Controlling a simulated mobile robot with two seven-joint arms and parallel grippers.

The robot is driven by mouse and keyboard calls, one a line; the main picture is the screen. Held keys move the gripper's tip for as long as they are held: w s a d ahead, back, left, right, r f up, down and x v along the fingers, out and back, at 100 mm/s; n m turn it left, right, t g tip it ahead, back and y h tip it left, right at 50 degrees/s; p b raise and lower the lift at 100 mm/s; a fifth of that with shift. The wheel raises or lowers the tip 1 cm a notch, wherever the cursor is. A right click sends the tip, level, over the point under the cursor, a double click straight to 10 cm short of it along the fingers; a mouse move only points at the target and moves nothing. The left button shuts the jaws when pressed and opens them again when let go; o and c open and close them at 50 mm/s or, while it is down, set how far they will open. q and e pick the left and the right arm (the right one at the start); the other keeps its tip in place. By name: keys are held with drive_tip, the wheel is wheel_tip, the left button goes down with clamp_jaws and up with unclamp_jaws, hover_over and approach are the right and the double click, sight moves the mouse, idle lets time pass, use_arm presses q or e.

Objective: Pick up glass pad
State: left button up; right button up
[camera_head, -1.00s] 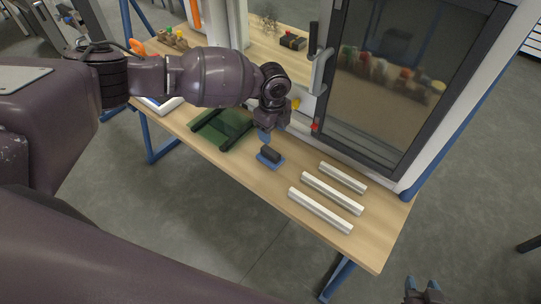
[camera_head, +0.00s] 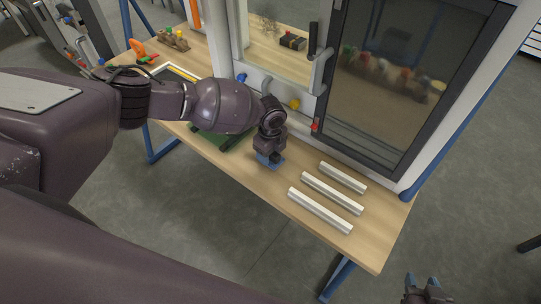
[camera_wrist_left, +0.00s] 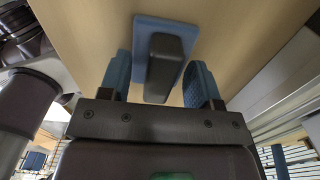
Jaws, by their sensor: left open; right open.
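The glass pad (camera_wrist_left: 165,60) shows in the left wrist view as a blue plate with a dark block-shaped handle, resting on the wooden table. My left gripper (camera_wrist_left: 158,82) is open, with one blue finger on each side of the handle and gaps visible on both sides. In the head view my left gripper (camera_head: 269,160) is over the pad and hides most of it. My right gripper (camera_head: 424,284) is open and empty at the lower right, away from the table.
Several white bars (camera_head: 331,192) lie on the table (camera_head: 365,240) to the right of the pad. A green mat-like item (camera_head: 212,137) lies to its left. A dark-framed glass panel (camera_head: 400,90) stands behind. The front table strip is clear.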

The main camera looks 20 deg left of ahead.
use_arm(q)
drive_tip(key=c, duration=1)
drive_tip(key=shift+r, duration=0.15)
wheel_tip(320, 180, up, 20)
drive_tip(key=shift+f, duration=0.1)
drive_tip(key=o, duration=0.3)
drive_tip(key=shift+c, duration=1.1)
drive_tip(key=shift+s, duration=0.1)
